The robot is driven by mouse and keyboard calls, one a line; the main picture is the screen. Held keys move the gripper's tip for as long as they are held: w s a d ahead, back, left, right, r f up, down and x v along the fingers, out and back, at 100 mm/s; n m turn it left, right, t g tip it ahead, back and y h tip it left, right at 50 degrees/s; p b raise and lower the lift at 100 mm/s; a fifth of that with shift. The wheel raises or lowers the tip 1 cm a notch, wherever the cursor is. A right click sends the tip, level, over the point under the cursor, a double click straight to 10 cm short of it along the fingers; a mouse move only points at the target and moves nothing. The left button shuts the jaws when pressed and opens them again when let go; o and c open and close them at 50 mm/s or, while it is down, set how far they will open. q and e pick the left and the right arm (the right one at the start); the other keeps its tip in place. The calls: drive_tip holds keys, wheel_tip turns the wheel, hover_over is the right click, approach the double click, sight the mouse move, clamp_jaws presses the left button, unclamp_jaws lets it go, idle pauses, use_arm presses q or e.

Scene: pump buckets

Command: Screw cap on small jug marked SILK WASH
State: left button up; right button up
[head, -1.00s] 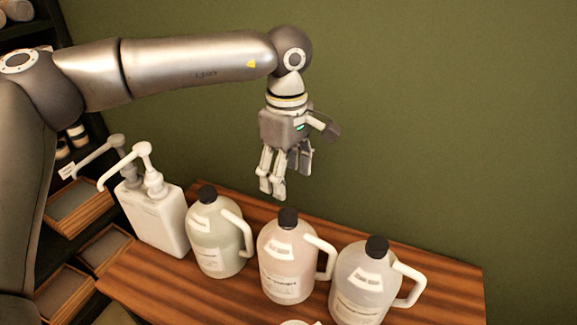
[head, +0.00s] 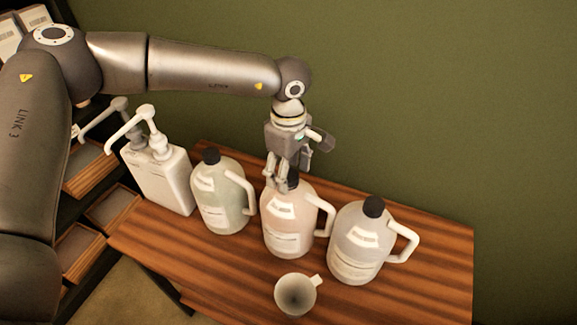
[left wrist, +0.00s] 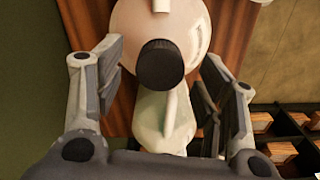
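Three jugs with black caps stand in a row on the wooden table: a greenish jug (head: 220,200), a pinkish middle jug (head: 285,235) and a clear greyish jug (head: 355,245). Their labels are too small to read, so I cannot tell which is marked SILK WASH. My left gripper (head: 280,181) points down over the middle jug, with its fingers at the height of that jug's black cap (head: 293,178). In the left wrist view, the cap (left wrist: 160,63) sits between the spread fingers, with gaps on both sides. My right gripper is not in view.
A white cup (head: 295,292) stands in front of the middle jug on the table (head: 430,280). Shelves with wooden trays (head: 95,165) are at the left; the green wall is behind.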

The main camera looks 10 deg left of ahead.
use_arm(q)
drive_tip(key=c, duration=1)
drive_tip(key=m, duration=0.2)
drive_tip(key=shift+f+m+b, duration=0.1)
drive_tip(key=shift+m+b, duration=0.25)
drive_tip(key=shift+m, duration=0.05)
drive_tip(key=m+b, duration=0.1)
drive_tip(key=m, duration=0.3)
drive_tip(key=shift+m, duration=0.4)
drive_tip(key=m+b, duration=0.1)
drive_tip(key=m, duration=0.3)
drive_tip(key=shift+f+m, duration=0.1)
drive_tip(key=shift+m, duration=0.2)
drive_tip(key=m+b, duration=0.1)
drive_tip(key=m, duration=0.1)
drive_tip(key=shift+m, duration=0.4)
drive_tip(key=shift+c, duration=0.2)
drive_tip(key=o, duration=1)
drive_tip(key=shift+r, duration=0.2)
